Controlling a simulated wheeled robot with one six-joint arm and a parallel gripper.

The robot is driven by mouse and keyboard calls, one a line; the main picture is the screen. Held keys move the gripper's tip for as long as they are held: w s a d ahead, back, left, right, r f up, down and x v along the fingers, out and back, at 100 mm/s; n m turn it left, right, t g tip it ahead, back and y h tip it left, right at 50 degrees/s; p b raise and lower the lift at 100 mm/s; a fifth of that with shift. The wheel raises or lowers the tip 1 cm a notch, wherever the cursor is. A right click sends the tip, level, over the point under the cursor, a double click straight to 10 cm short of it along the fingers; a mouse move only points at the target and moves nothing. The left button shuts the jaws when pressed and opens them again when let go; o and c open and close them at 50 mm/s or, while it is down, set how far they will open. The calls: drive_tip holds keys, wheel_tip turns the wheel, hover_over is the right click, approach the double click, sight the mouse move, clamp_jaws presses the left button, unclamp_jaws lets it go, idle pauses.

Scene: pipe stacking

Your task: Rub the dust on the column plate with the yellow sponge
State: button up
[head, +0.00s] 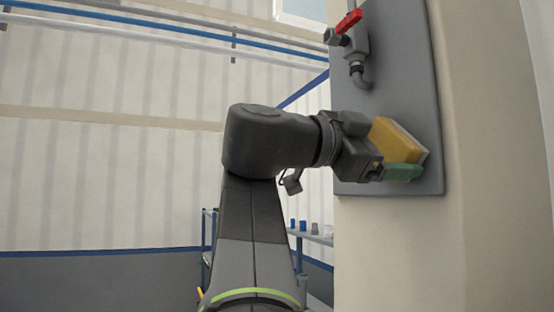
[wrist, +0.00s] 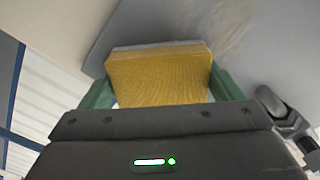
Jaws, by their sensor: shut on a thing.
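The yellow sponge (head: 394,141) has a pale layer on its far face. My gripper (head: 402,160) is shut on it, with green fingers on both sides; the sponge fills the gap between the fingers in the wrist view (wrist: 160,78). The column plate (head: 400,60) is a grey panel on the beige column. The sponge's pale face is at the plate's lower part and seems to touch it, though the exact contact is hard to tell. In the wrist view a faint brownish smear of dust (wrist: 232,25) shows on the plate, right of the sponge.
A grey pipe fitting with a red-handled valve (head: 349,21) is on the plate's upper left, above my gripper. The beige column (head: 490,180) extends right and below. A shelf (head: 312,237) with small cups stands behind, lower left of the column.

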drive_tip(key=shift+s+d, duration=0.2)
drive_tip(key=shift+s, duration=0.35)
drive_tip(key=shift+f+b, duration=0.1)
drive_tip(key=shift+b, duration=0.4)
drive_tip(key=shift+w, duration=0.1)
drive_tip(key=shift+w+a+b, duration=0.1)
drive_tip(key=shift+w+a, duration=0.25)
drive_tip(key=shift+w, duration=0.55)
drive_tip(key=shift+w+a+b, duration=0.1)
drive_tip(key=shift+w+a, duration=0.2)
drive_tip(key=shift+w, duration=0.55)
drive_tip(key=shift+w+a+b, duration=0.1)
drive_tip(key=shift+w+a, duration=0.25)
drive_tip(key=shift+w, duration=0.55)
drive_tip(key=shift+w+a+r+p, duration=1.1)
drive_tip(key=shift+w+a+r, duration=0.35)
drive_tip(key=shift+w, duration=2.7)
drive_tip(key=shift+s+d+f+b, duration=0.1)
drive_tip(key=shift+s+d+b, duration=0.85)
drive_tip(key=shift+s, duration=1.35)
drive_tip(key=shift+s+d+f+b, duration=0.1)
drive_tip(key=shift+s+d+b, duration=0.85)
drive_tip(key=shift+s, duration=1.35)
drive_tip(key=shift+s+d+b, duration=0.6)
drive_tip(key=shift+s+b, duration=0.65)
drive_tip(key=shift+s, duration=1.05)
drive_tip(key=shift+w, duration=0.1)
